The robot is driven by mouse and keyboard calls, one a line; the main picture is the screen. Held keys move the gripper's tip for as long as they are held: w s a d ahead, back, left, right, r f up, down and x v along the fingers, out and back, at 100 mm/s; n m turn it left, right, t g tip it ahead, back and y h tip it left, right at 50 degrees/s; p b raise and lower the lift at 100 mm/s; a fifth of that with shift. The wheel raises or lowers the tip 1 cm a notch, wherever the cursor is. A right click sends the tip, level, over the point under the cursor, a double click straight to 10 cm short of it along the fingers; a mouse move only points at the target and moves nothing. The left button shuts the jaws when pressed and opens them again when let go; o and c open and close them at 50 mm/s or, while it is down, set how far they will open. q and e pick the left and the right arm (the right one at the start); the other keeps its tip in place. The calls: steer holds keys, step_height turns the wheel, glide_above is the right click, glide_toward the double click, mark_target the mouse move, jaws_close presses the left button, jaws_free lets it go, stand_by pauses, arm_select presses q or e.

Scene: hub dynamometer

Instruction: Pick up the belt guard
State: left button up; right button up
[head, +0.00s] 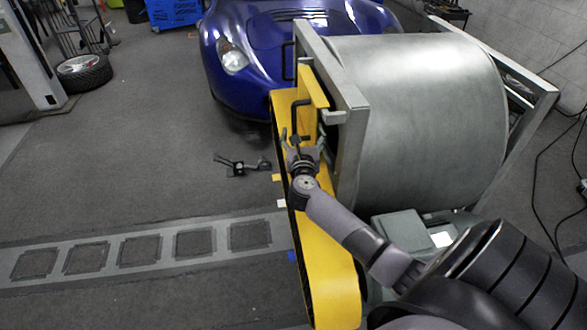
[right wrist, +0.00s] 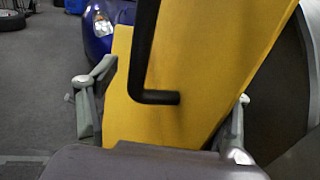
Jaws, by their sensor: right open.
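The belt guard (head: 328,272) is a long yellow cover with rounded ends, standing along the left side of the big metal drum. Its upper part also fills the middle of the right wrist view (right wrist: 210,60). A black bar handle (right wrist: 146,60) sticks out from its face. My right gripper (head: 303,138) is at the upper part of the guard, by the handle. In the right wrist view its fingers are spread wide, one on each side of the handle, apart from it. My left gripper is not in view.
The grey drum (head: 420,110) in its metal frame (head: 352,125) stands right of the guard. A blue car (head: 240,50) is behind. A small dark object (head: 240,167) lies on the floor to the left. The floor left of the guard is mostly clear.

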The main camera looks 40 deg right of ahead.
steer(key=shift+s+r, duration=0.15)
steer(key=shift+s, duration=0.05)
steer(key=shift+s+a+r, duration=0.1)
steer(key=shift+s, duration=0.05)
steer(key=shift+c, duration=0.2)
steer(key=c, duration=0.4)
steer(key=shift+c, duration=1.9)
steer(key=c, duration=0.6)
jaws_close()
steer(key=shift+r, duration=0.25)
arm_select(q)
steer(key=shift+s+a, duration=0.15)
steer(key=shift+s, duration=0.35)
arm_select(e)
steer(key=shift+f, duration=0.1)
